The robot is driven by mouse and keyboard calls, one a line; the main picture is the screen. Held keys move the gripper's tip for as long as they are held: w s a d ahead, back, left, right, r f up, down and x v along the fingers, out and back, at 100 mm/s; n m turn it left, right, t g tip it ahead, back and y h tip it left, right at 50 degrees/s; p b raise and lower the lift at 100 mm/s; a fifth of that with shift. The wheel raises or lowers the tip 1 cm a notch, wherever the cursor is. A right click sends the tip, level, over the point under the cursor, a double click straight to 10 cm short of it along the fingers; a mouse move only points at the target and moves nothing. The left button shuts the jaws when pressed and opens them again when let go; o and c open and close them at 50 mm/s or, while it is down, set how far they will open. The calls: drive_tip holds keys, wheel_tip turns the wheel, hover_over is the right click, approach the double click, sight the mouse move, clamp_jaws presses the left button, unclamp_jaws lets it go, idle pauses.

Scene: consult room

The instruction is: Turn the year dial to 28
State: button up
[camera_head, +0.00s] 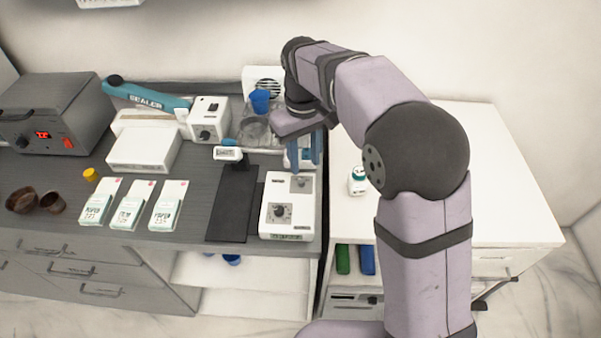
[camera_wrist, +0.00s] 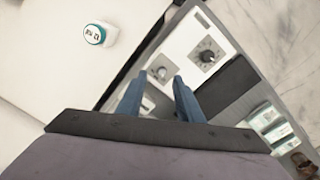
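A white box (camera_head: 269,220) with a dark round dial (camera_head: 280,211) stands at the front right of the grey counter. A smaller, paler round part (camera_head: 300,183) sits behind the dial on the box's top. In the wrist view, the dark dial (camera_wrist: 207,56) and paler part (camera_wrist: 161,73) both show. Dial markings and the box's front lettering are too small to read, so I cannot tell the setting or which is the year dial. My gripper (camera_head: 305,167) has blue fingers, apart and empty. It hangs above the rear of the box, pointing down; in the wrist view the fingers (camera_wrist: 158,80) frame the paler part.
A black mat (camera_head: 232,205) lies left of the box. A white bottle (camera_head: 357,181) stands on the white cabinet to the right.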

sight(301, 180)
drive_tip(key=shift+w+a+r, duration=0.2)
drive_tip(key=shift+w+a, duration=0.05)
drive_tip(key=shift+a, duration=0.4)
drive_tip(key=shift+d+f+p, duration=0.15)
drive_tip(key=shift+f+p, duration=0.65)
drive_tip(key=shift+f, duration=2.85)
clamp_jaws()
